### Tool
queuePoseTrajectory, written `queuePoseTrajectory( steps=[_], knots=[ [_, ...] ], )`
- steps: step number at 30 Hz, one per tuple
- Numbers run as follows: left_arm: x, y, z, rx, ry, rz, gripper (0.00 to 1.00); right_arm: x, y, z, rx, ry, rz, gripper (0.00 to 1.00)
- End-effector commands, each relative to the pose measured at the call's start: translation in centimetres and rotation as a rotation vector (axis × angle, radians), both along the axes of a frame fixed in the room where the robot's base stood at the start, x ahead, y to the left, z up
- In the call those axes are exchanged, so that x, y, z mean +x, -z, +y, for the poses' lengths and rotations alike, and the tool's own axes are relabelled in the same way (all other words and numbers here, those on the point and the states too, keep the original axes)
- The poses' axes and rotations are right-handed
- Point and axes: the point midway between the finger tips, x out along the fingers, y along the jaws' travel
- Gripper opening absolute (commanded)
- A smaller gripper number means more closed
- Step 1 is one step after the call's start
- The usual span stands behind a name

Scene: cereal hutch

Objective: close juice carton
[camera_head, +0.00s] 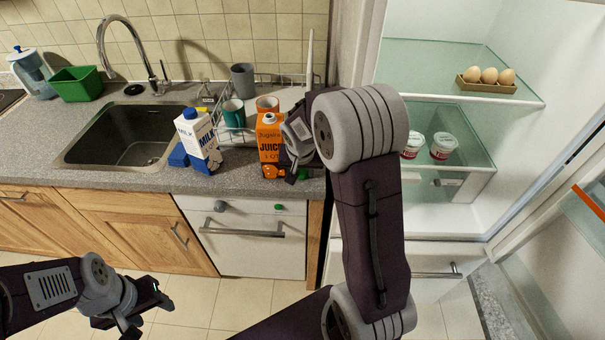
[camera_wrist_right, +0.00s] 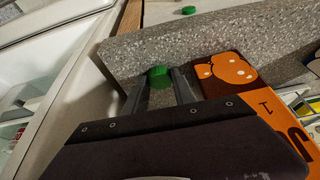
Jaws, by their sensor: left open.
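The orange juice carton (camera_head: 270,143) stands upright on the counter near its front edge, with a bare white spout (camera_head: 268,118) on top. Its orange side also shows in the right wrist view (camera_wrist_right: 262,108). A green cap (camera_wrist_right: 160,76) lies on the counter right of the carton and also shows in the head view (camera_head: 303,174). My right gripper (camera_head: 294,178) is low beside the carton, its two fingers on either side of the cap; whether they press on it is unclear. My left gripper (camera_head: 148,311) is open and empty, low in front of the cabinets.
A milk carton (camera_head: 196,140) with a blue cap stands left of the juice, with a blue item (camera_head: 179,156) beside it. A dish rack with mugs (camera_head: 233,113) is behind. The sink (camera_head: 125,135) is left; the open fridge (camera_head: 450,215) is right.

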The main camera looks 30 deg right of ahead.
Motion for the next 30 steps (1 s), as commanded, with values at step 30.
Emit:
queuePoseTrajectory(
  steps=[30],
  knots=[
    [0.0, -0.3, 0.0, 0.0, 0.0, 0.0, 0.54, -5.3, -7.4, 0.4, 0.0, 0.001, -0.006, 0.0]
  ],
)
